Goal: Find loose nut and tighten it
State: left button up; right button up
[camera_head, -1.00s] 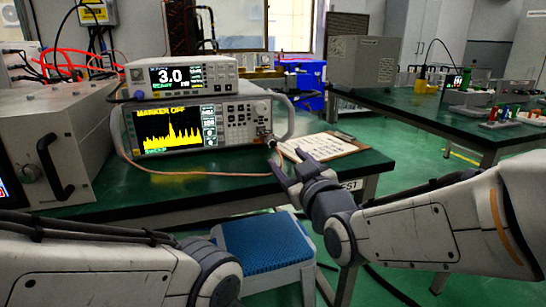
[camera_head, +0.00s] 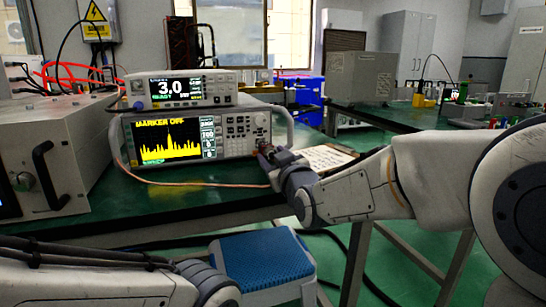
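The spectrum analyzer (camera_head: 222,137) stands on the green bench with its yellow trace and "MARKER OFF" on screen. A copper-coloured cable (camera_head: 200,184) runs along the bench front toward the connector at the analyzer's lower right. My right gripper (camera_head: 268,154) is right at that connector, with its fingertips close to or around it. The nut and connector are mostly hidden by the fingers, and I cannot tell whether they grip. My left arm (camera_head: 110,280) lies across the lower left, and its gripper fingers are out of the picture.
A power meter (camera_head: 178,88) reading 3.0 sits on the analyzer. A grey instrument with a black handle (camera_head: 35,155) stands at left. A clipboard (camera_head: 325,157) lies behind my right arm. A blue-topped stool (camera_head: 263,263) is below the bench. A second bench is at right.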

grip_shut()
jog(key=m+b, duration=0.2)
jog(key=m, duration=0.4)
jog(key=shift+m, duration=0.3)
jog(key=m+b, duration=0.2)
jog(key=m, duration=0.4)
jog(key=shift+d+m, duration=0.1)
jog(key=shift+m, duration=0.2)
jog(key=shift+o, duration=1.8)
grip_release()
